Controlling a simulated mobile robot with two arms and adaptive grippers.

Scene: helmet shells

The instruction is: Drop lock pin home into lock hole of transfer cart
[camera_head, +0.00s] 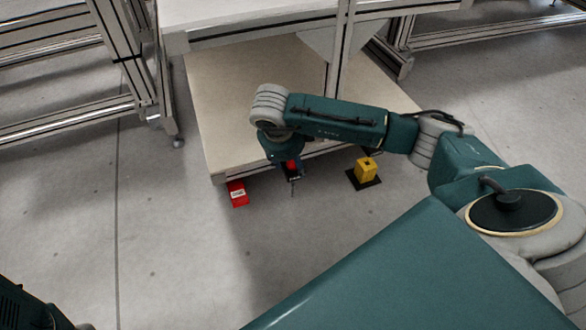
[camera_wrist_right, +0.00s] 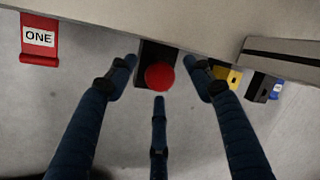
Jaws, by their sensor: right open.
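A red round knob (camera_wrist_right: 159,76), which looks like the top of the lock pin, shows in the right wrist view in front of a black block (camera_wrist_right: 157,50) at the edge of a pale board. It also shows as a small red spot in the head view (camera_head: 291,165). My right gripper (camera_head: 288,170) is open, its fingers spread around the knob with visible gaps. The cart's pale lower shelf (camera_head: 240,100) is behind the gripper. The pin's shaft and the lock hole are hidden or too small to tell. My left gripper is out of view.
A yellow block (camera_head: 366,169) sits on a black base to the right. A black and blue piece (camera_wrist_right: 263,87) is beyond it. The floor in front is clear.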

